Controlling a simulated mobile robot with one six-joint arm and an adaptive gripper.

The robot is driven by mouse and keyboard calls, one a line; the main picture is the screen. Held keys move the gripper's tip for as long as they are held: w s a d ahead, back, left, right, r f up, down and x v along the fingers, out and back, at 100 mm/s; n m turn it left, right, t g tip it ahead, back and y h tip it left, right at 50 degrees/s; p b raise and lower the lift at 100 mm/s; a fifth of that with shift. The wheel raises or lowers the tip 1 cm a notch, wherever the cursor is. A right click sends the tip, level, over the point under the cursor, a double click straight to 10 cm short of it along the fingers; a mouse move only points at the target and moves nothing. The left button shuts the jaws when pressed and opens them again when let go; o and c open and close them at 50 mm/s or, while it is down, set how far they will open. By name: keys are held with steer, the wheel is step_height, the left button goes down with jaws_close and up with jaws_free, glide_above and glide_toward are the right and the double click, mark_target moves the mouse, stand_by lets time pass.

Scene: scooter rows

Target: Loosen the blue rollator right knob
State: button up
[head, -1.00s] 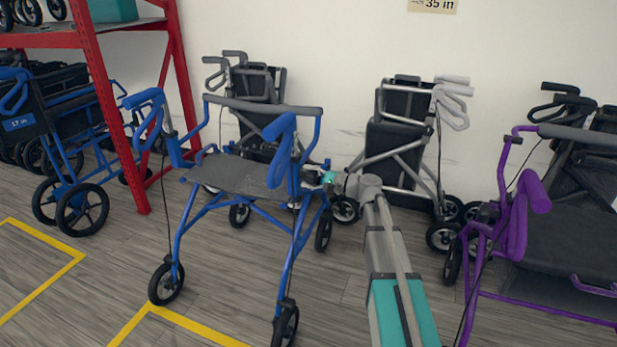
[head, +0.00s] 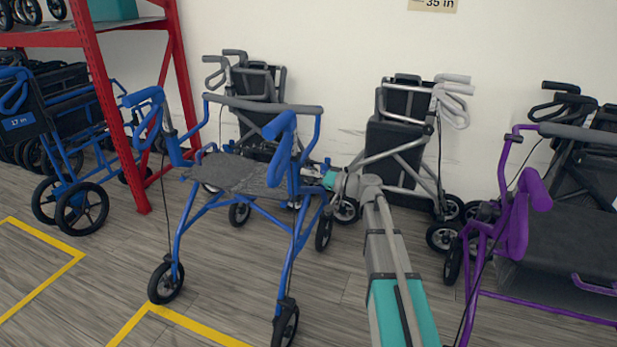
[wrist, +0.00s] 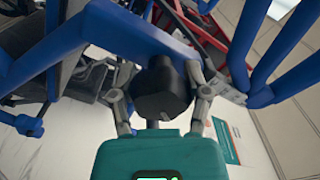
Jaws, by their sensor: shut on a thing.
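The blue rollator (head: 235,175) stands on the floor left of centre in the head view, with blue handles and a dark grey seat. Its blue frame tube (wrist: 150,35) crosses the top of the wrist view. A black knob (wrist: 162,90) sits on that tube in the wrist view. My gripper (wrist: 160,92) is shut on the black knob, with one finger on each side of it. In the head view my gripper (head: 316,174) is at the rollator's right side, and the knob itself cannot be made out there.
A purple rollator (head: 510,220) stands at the right. Folded grey rollators (head: 405,145) stand by the wall behind. A red rack (head: 105,110) is at the left, near a blue wheelchair (head: 60,140). Yellow lines (head: 190,325) mark the floor.

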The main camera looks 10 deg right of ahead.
steer(key=n, duration=0.5)
steer(key=shift+f, duration=0.1)
stand_by(0.3)
steer(key=o, duration=1.2)
steer(key=shift+c, duration=0.2)
steer(key=shift+d, duration=0.1)
steer(key=v, duration=1.1)
steer(key=shift+s+d, duration=0.2)
steer(key=shift+d, duration=0.15)
